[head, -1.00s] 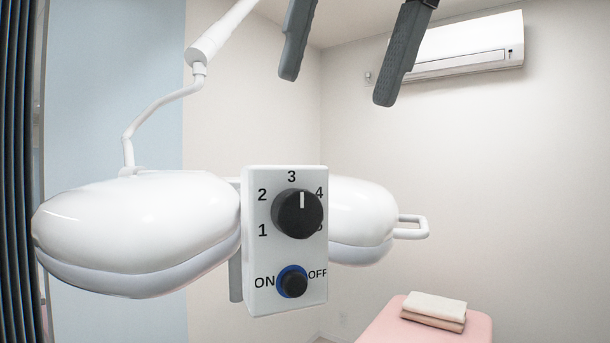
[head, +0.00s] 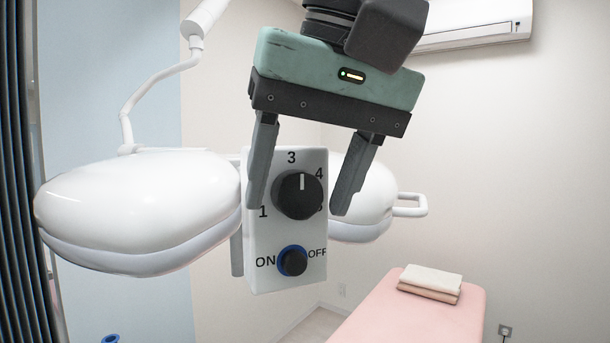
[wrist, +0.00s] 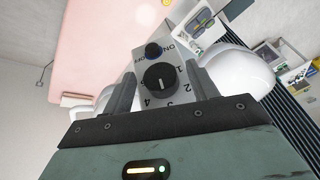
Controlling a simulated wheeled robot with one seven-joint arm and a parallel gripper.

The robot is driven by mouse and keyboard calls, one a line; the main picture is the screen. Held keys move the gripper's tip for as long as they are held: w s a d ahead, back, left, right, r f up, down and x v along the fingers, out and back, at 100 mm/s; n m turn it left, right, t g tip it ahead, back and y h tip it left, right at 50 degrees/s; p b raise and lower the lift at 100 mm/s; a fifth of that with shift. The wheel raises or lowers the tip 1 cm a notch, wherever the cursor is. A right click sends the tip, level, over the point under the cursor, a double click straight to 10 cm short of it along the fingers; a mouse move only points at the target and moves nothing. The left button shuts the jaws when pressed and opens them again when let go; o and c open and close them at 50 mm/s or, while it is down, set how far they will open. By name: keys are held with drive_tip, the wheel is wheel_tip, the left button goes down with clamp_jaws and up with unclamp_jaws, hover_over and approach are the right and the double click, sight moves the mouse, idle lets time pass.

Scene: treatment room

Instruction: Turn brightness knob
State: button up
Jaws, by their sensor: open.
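The black brightness knob (head: 297,195) sits on the white control box (head: 262,262), its white pointer line standing about upright, between the 3 and the 4. The wrist view also shows the knob (wrist: 160,78). A smaller black ON/OFF knob (head: 293,262) with a blue ring is below it. My gripper (head: 301,210) is open, one finger on each side of the brightness knob in the head view. The left finger hides the 2. In the wrist view the fingers stand apart from the knob, and I see no contact.
The control box is on a white lamp with rounded heads (head: 140,205) to the left and right (head: 362,205). A handle (head: 411,204) is at the right. A pink bed (head: 415,310) with folded towels (head: 430,282) is lower right.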

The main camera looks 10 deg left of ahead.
drive_tip(key=c, duration=1)
